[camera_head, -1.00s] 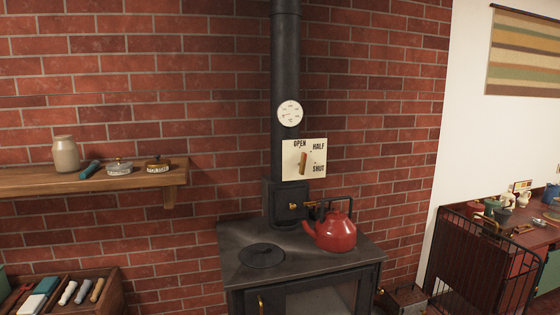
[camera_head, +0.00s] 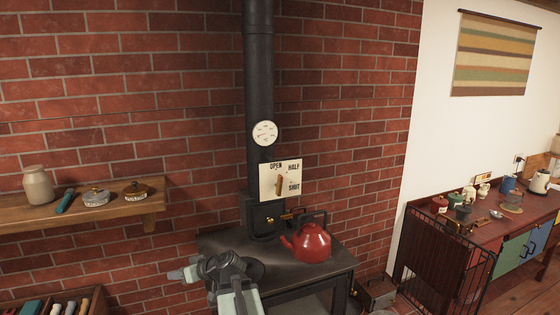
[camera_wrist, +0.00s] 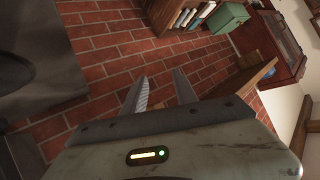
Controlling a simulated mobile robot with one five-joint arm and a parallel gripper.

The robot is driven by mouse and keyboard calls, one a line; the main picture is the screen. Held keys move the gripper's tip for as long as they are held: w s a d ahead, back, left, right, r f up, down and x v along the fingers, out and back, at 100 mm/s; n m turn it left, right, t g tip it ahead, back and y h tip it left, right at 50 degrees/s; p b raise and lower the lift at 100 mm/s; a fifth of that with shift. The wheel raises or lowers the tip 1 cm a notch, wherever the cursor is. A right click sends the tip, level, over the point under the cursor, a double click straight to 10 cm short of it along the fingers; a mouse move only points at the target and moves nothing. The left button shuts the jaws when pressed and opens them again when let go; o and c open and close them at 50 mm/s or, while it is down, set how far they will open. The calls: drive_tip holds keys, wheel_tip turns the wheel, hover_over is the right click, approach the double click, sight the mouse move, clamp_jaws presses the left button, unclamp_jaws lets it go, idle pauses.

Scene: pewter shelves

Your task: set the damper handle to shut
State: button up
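The damper handle (camera_head: 279,184) is a small wooden-brown lever on a cream plate (camera_head: 266,191) fixed at the black stove pipe. It stands nearly upright, its upper end toward the word OPEN; HALF and SHUT are lettered down the plate's right side. My gripper (camera_head: 178,274) is low in the head view, left of the stove top and well below the plate, pointing left. In the wrist view my gripper (camera_wrist: 162,90) shows its two fingers apart with nothing between them. The handle is not in the wrist view.
A red kettle (camera_head: 312,244) stands on the black stove (camera_head: 330,268), below and right of the plate. A round white dial (camera_head: 265,133) is on the pipe above. A wooden shelf (camera_head: 90,211) with jars juts out at left. Open space lies before the plate.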

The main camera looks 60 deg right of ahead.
drive_tip(key=s+d+r+m+t+h+p, duration=0.25)
drive_tip(key=s+d+r, duration=0.35)
drive_tip(key=d, duration=0.4)
drive_tip(key=s+d+r+m+t+h+p, duration=0.15)
drive_tip(key=s+d+r+h, duration=0.25)
drive_tip(key=d+r, duration=0.45)
drive_tip(key=m+g+h+p, duration=0.2)
drive_tip(key=m+h+p, duration=0.1)
drive_tip(key=h, duration=0.3)
approach(281, 187)
drive_tip(key=x, duration=1.1)
